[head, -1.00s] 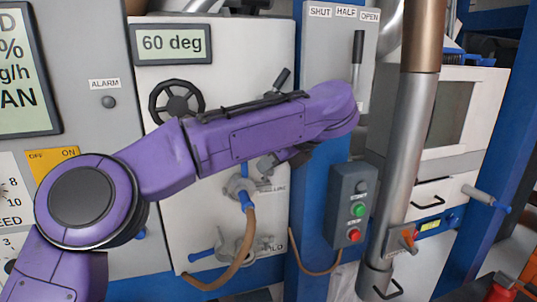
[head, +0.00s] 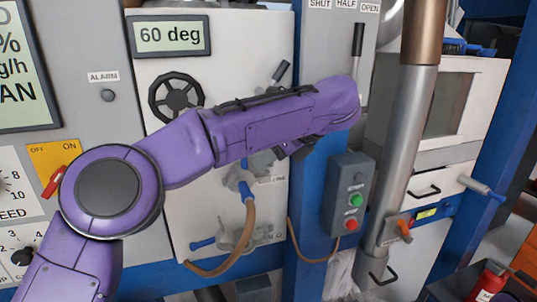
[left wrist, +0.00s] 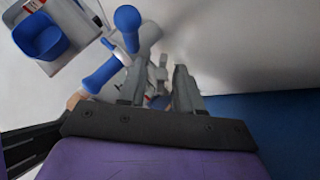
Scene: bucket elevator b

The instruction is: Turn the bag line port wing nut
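The bag line port (head: 238,179) is a grey metal fitting on the pale panel, with a blue collar (head: 249,190) and a brown hose hanging from it. My left gripper (left wrist: 158,75) shows two grey fingers spread apart in the left wrist view. Small grey metal parts show in the gap between them; I cannot tell whether they are the wing nut or whether a finger touches them. The blue collar (left wrist: 101,75) lies just left of the fingers. In the head view, my purple forearm and wrist partly hide the area above the port. My right gripper is not in view.
A second hose fitting (head: 240,238) with a blue handle sits below the port. A black handwheel (head: 176,97) is above left. A box with green and red buttons (head: 348,198) and a steel pipe (head: 408,150) stand to the right.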

